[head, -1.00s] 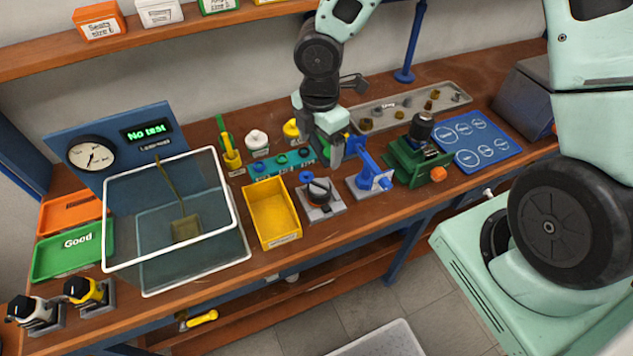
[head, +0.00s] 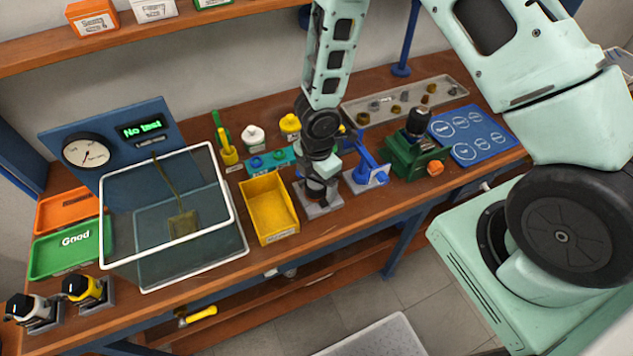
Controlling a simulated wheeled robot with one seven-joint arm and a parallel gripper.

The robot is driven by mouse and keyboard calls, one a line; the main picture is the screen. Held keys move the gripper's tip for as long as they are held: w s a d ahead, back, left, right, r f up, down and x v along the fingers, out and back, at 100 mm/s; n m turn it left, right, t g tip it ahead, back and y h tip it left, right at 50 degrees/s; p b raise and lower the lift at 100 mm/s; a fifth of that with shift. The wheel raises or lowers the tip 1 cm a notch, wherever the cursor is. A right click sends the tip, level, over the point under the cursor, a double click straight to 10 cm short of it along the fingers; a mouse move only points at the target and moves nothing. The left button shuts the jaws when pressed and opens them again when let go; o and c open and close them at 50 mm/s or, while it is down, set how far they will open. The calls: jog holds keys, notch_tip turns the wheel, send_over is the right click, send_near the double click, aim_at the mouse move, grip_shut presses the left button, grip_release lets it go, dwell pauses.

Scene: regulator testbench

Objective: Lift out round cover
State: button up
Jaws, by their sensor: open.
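My gripper (head: 318,182) points down over the small grey square stand (head: 322,208) at the front middle of the bench. A dark round part (head: 311,194) sits on that stand and is mostly hidden behind my gripper; it may be the round cover. The fingers are very small in this view. They are around or just above the dark part, and I cannot tell whether they touch it. My gripper is open.
A yellow bin (head: 268,212) stands close left of the stand. A blue clamp-like fixture (head: 366,172) and a green vise (head: 415,158) stand close on the right. A clear tank (head: 175,228), a grey parts tray (head: 452,87) and a blue mat (head: 470,136) lie farther off.

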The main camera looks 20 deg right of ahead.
jog(key=shift+f, duration=0.15)
jog(key=c, duration=1)
